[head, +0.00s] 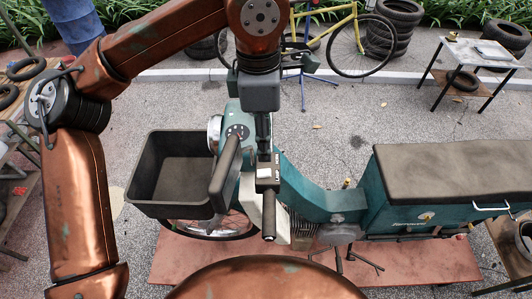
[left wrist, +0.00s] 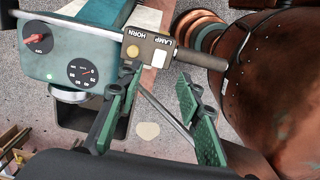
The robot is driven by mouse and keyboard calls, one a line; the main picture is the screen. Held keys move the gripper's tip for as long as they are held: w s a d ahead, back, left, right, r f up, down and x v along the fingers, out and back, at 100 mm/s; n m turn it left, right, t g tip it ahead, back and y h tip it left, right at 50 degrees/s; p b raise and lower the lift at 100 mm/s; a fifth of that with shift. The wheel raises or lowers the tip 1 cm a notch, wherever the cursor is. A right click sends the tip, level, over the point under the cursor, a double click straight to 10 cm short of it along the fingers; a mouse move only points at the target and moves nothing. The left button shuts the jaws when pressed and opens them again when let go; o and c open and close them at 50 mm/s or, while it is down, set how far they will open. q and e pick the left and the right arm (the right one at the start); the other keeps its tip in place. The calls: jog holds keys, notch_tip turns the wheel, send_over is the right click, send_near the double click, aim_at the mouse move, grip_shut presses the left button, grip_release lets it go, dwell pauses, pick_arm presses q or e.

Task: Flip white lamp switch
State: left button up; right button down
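A dark switch box marked LAMP and HORN sits on the handlebar of a teal scooter, near the middle of the head view (head: 267,173). The box (left wrist: 150,50) also shows in the left wrist view. It carries a small white lamp switch (left wrist: 158,58) and a round yellow button (left wrist: 132,51). My left gripper (head: 264,148) hangs over the box from above. In the left wrist view its green-padded fingers (left wrist: 158,82) are apart with nothing between them, and the switch shows just beyond their tips. Contact cannot be told. My right gripper is not in view.
A black basket (head: 137,194) is on the scooter's front. A black grip (head: 269,222) extends from the box. The long brown seat (head: 450,172) lies to the right. A table (head: 476,54), tyres (head: 392,30) and a yellow bicycle (head: 352,35) stand behind.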

pick_arm(q)
jog(key=shift+a+r, duration=0.1)
jog(key=shift+r, duration=1.3)
